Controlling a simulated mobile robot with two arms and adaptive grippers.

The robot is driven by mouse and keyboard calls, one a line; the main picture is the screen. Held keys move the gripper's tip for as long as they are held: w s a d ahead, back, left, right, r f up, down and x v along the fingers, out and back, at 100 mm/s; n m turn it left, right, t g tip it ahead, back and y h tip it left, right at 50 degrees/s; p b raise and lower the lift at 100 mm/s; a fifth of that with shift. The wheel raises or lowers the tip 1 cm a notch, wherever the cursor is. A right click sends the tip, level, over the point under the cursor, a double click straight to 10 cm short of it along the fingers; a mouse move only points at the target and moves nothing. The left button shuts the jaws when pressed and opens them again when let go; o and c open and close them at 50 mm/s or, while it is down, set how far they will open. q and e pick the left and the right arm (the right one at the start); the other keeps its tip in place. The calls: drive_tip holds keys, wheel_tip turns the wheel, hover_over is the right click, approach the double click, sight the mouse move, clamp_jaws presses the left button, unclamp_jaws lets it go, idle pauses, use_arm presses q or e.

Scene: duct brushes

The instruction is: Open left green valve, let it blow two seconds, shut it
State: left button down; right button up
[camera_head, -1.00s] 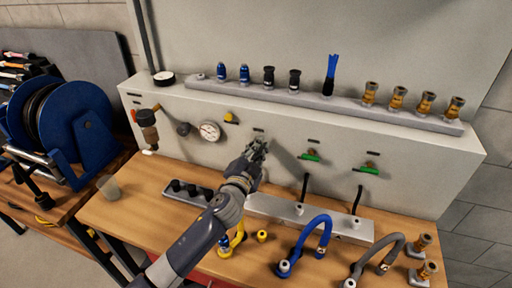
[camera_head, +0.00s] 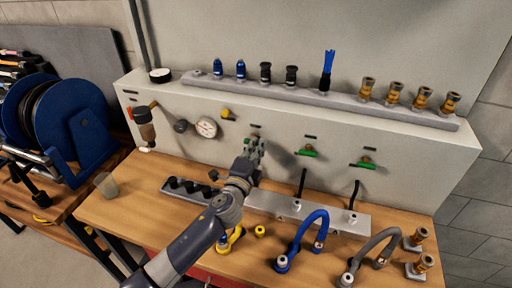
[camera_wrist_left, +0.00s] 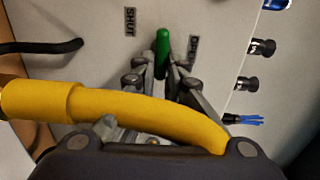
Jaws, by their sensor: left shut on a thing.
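The left green valve sits on the pale panel; in the wrist view its green lever (camera_wrist_left: 163,50) stands between my left gripper's fingertips, with a SHUT label (camera_wrist_left: 130,20) to its left and a partly covered OPEN label (camera_wrist_left: 193,50) to its right. My left gripper (camera_head: 256,147) is shut on this lever. In the head view my gripper hides most of that valve. Two more green-handled valves, the middle one (camera_head: 306,151) and the right one (camera_head: 364,164), are on the panel to the right. My right gripper is not in view.
A yellow hose (camera_wrist_left: 150,108) crosses close in front of the wrist camera. Blue (camera_head: 302,238) and grey (camera_head: 372,254) hoses lie on the wooden bench (camera_head: 135,195). A gauge (camera_head: 206,127) is left of my gripper. Fittings stand on a rail (camera_head: 340,102) above.

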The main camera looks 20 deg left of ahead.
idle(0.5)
use_arm(q)
drive_tip(key=c, duration=1.7)
unclamp_jaws()
drive_tip(key=shift+o, duration=0.2)
drive_tip(key=s, duration=1.2)
drive_tip(key=shift+a, duration=0.2)
drive_tip(key=shift+f, duration=0.15)
